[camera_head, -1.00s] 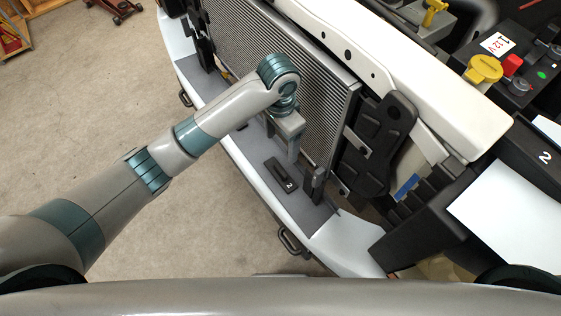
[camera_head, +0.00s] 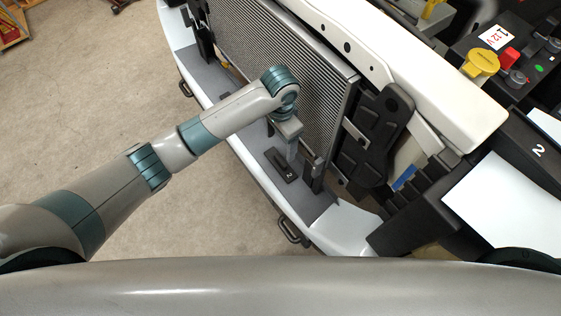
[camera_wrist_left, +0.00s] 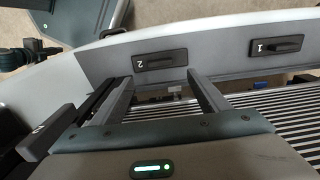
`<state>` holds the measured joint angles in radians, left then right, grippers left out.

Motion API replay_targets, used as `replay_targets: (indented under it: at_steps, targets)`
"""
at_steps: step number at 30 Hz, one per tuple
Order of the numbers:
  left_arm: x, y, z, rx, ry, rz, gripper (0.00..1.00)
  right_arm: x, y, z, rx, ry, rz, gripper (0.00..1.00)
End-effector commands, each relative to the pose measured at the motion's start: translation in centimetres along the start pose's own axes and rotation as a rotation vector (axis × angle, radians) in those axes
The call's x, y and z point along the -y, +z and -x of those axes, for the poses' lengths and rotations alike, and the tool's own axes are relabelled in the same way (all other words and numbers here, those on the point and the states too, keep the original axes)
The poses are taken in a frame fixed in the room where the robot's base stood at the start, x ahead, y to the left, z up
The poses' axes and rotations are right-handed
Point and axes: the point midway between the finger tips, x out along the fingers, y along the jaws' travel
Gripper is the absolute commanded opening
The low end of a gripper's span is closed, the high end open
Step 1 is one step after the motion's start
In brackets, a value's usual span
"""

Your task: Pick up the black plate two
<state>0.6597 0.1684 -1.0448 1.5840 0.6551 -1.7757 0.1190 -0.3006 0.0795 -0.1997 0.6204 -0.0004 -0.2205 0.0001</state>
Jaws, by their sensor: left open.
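The black plate two (camera_head: 279,166) is a small dark block with a raised grip and a white "2". It lies on the grey ledge of the white bumper, in front of the radiator. My left gripper (camera_head: 292,152) is just above and beside it. In the left wrist view the plate (camera_wrist_left: 160,60) lies just beyond the open fingertips of my left gripper (camera_wrist_left: 158,78), roughly centred between them. The fingers look empty, and I cannot tell whether they touch the plate.
A similar plate marked "1" (camera_wrist_left: 274,46) lies farther along the ledge. The finned radiator (camera_head: 290,75) rises close behind the gripper. A dark upright post (camera_head: 313,175) stands right of the plate. Open floor (camera_head: 170,230) lies in front of the bumper.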

Motion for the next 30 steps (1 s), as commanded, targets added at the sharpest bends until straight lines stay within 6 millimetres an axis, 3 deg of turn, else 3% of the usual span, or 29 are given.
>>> replay_targets:
  at_steps: [6, 10, 30]
  targets:
    - [0.0, 0.1, -3.7, 0.003, 0.0, 0.0, 0.69, 0.1, -0.1, 1.0, 0.0, -0.001, 0.0, 0.0]
    - [-0.1, 0.1, -5.1, 0.002, 0.001, 0.001, 0.69, 0.1, -0.1, 1.2, 0.0, -0.001, -0.001, 0.0]
    - [-0.1, 0.0, -6.8, 0.002, 0.0, 0.0, 0.69, 0.0, -0.2, 2.1, -0.001, -0.001, 0.0, 0.0]
